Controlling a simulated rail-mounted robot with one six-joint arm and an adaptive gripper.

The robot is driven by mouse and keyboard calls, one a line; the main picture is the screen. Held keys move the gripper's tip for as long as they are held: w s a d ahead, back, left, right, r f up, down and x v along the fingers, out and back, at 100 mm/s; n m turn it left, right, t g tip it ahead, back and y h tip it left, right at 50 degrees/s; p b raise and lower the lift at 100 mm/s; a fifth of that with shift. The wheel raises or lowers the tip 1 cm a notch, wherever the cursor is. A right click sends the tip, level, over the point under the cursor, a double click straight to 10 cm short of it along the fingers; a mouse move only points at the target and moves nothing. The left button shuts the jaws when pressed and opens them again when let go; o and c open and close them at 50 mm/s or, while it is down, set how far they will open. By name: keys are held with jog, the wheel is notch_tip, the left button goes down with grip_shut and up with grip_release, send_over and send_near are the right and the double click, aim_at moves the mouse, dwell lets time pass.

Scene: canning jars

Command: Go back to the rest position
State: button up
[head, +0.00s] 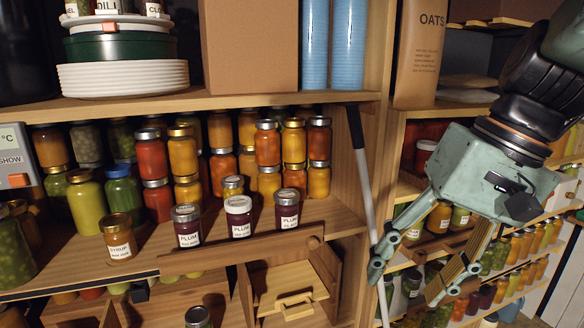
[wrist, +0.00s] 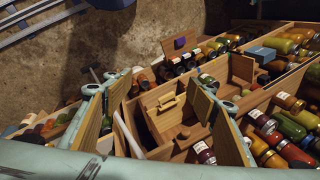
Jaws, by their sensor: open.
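My gripper (head: 405,285) hangs at the right in the head view, its two fingers spread and pointing down. Nothing shows between the fingers. It is in front of the right-hand shelves, clear of the jars on the left shelf. In the wrist view my gripper (wrist: 160,95) is also open, with a finger on each side and the shelf unit beyond.
A syrup jar (head: 119,237) and three plum jars (head: 187,226) stand at the left shelf's front edge, before stacked jars. A grey pole (head: 363,170) leans near my gripper. An open wooden compartment (head: 285,285) is below. Jars line the right shelves (head: 520,245).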

jog(key=s+d+n+t+h, duration=0.1)
jog(key=s+d+t+h, duration=0.1)
jog(key=s, duration=1.1)
jog(key=shift+d+r+n+t+h, duration=0.35)
jog(key=shift+d+n+h, duration=0.1)
jog(key=shift+h, duration=0.45)
dwell(0.5)
